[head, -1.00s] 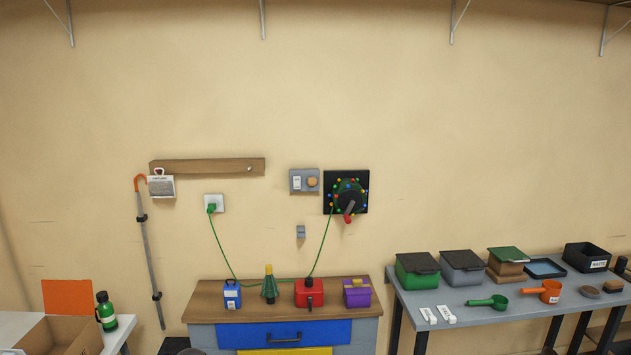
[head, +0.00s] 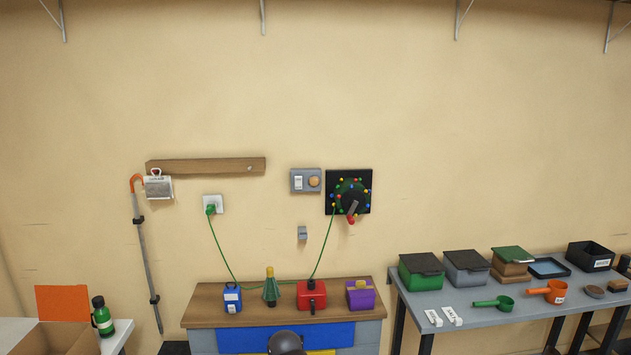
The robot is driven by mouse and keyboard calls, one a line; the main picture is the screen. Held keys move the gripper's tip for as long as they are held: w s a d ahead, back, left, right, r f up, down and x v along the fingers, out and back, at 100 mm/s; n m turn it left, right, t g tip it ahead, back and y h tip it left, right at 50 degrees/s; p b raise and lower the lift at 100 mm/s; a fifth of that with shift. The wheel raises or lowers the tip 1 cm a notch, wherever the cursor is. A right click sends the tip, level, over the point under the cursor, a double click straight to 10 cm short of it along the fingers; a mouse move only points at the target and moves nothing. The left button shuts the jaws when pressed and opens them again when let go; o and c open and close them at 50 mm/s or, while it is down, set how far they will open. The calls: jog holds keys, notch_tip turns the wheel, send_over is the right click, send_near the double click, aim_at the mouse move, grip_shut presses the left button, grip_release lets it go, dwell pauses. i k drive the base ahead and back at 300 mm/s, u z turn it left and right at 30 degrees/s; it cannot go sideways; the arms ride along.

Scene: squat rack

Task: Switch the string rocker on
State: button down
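A grey wall plate (head: 291,188) carries a white rocker (head: 298,182) on its left and a round orange-tan knob (head: 314,181) on its right. A smaller grey switch (head: 302,232) sits lower on the wall. I cannot tell for sure which of these is the string rocker, nor its position. Right of the plate, a black panel (head: 364,176) holds a green wreath with coloured bulbs and a dark lever with a red end. A rounded dark part, probably my arm, shows at the bottom middle before the drawers. My gripper's fingers are not visible.
A wooden-topped drawer cabinet (head: 205,305) stands below, holding a blue box, a small green tree, a red box (head: 311,298) and a purple box. A green cord loops from a wall socket (head: 213,204) towards the panel. A grey table (head: 410,300) with bins is at right.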

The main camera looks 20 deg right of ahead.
aim_at(298, 179)
jog(key=i, duration=1)
jog(key=z, duration=0.05)
